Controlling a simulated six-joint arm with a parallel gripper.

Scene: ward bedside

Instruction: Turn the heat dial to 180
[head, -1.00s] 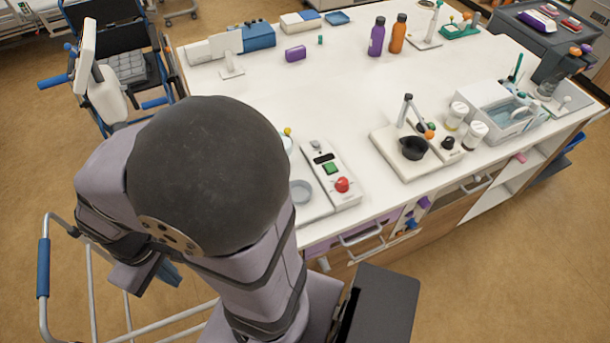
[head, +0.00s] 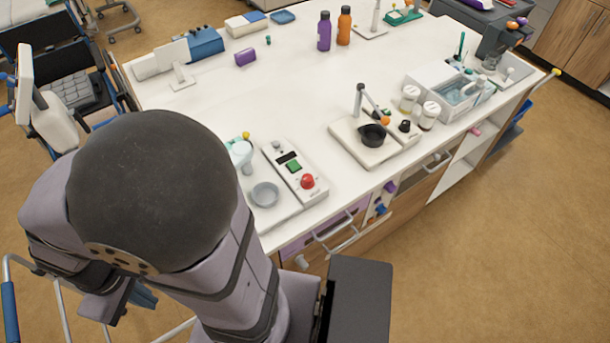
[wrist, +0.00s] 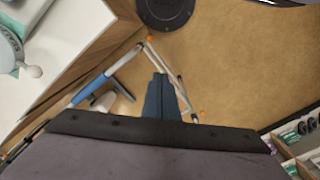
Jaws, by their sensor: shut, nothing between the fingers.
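A beige hot-plate-like unit (head: 362,150) with a black bowl (head: 373,135) stands near the front edge of the white table. A black knob (head: 404,126) sits at its right side, possibly the heat dial; its marks are too small to read. A control panel (head: 287,168) with a dark display, a green button and a red knob (head: 307,181) is left of it. My gripper (head: 145,294) is at the lower left, off the table and far from both knobs. In the wrist view my gripper (wrist: 161,78) is shut and empty, pointing over the floor.
A walker frame with a blue grip (wrist: 92,91) stands below my gripper. The table edge (wrist: 85,62) is at upper left in the wrist view. Two white-lidded jars (head: 429,115) stand right of the hot-plate unit. The table's middle (head: 265,100) is clear.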

